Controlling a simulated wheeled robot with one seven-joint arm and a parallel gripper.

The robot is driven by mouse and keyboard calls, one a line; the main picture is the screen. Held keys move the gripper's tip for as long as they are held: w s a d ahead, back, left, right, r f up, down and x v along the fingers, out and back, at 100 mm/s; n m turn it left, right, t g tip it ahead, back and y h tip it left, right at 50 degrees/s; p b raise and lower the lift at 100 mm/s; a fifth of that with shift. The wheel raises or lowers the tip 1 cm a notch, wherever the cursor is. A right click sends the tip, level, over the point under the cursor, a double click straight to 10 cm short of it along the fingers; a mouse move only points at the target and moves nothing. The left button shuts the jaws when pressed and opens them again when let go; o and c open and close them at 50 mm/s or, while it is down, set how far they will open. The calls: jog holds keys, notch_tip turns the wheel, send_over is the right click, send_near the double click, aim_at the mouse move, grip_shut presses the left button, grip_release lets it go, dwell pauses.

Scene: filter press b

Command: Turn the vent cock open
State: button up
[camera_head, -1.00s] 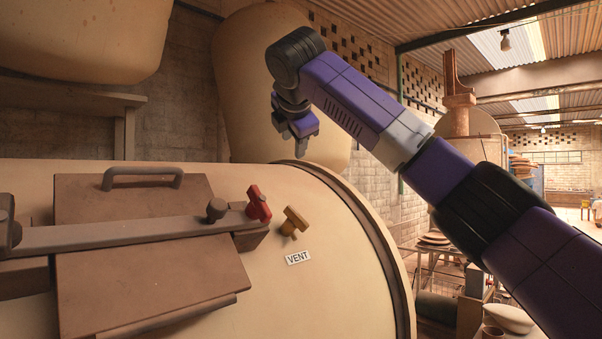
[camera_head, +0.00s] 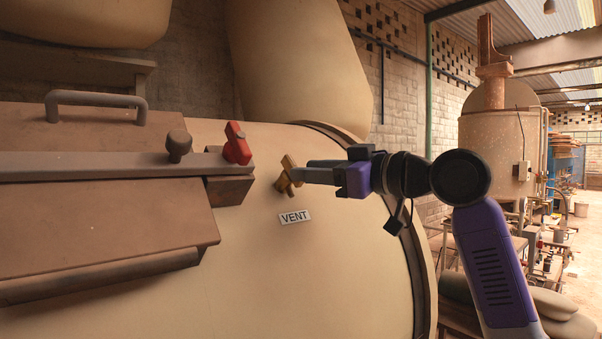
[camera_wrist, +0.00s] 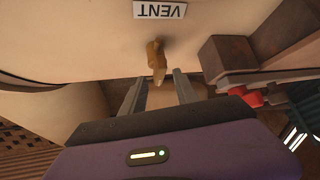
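The vent cock (camera_head: 288,176) is a small brass-yellow handle on the cream vessel, just above a white VENT label (camera_head: 295,217). My gripper (camera_head: 300,170) reaches it from the right, its fingertips at the handle in the head view. In the wrist view my gripper (camera_wrist: 159,74) is open, with a gap between its two grey fingers. The cock (camera_wrist: 156,56) stands ahead, and the near end of its handle lies between the fingertips. I cannot tell whether either finger touches it. The VENT label (camera_wrist: 160,10) appears upside down there.
A red handle (camera_head: 237,144) and a dark knob (camera_head: 178,146) sit on the bar across the brown hatch (camera_head: 90,235), left of the cock. In the wrist view the red part (camera_wrist: 248,99) is close to the right finger. The vessel's rim (camera_head: 405,250) curves below my arm.

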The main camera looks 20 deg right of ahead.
aim_at(284, 167)
jog(key=p+x, duration=0.2)
jog(key=x, duration=0.5)
jog(key=shift+w+a+r, duration=0.1)
jog(key=shift+w+r, duration=0.05)
jog(key=shift+w, duration=0.1)
jog(key=shift+c, duration=0.5)
